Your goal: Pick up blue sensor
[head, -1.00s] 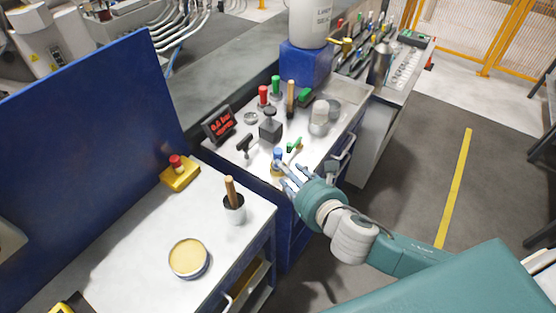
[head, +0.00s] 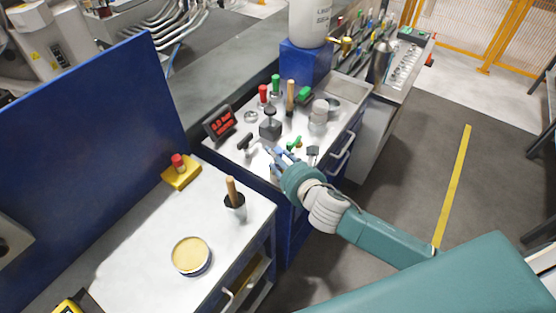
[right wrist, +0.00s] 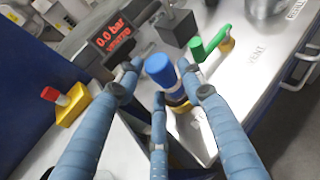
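The blue sensor (right wrist: 160,70) shows in the right wrist view as a short blue cylinder with a darker blue body and a yellow ring low down. It stands near the front edge of the white bench top. My right gripper (right wrist: 158,80) has its blue fingers spread around the sensor, one on each side and one in front. The fingertips look apart, and I see no firm grip. In the head view my right gripper (head: 275,155) covers most of the sensor. My left gripper is not in view.
A green-handled valve (right wrist: 212,47) stands close right of the fingers. A pressure display (head: 220,123) and black joystick box (head: 270,130) are behind. The nearer bench holds a yellow button box (head: 181,176), a brush cup (head: 235,205) and a round tin (head: 190,257).

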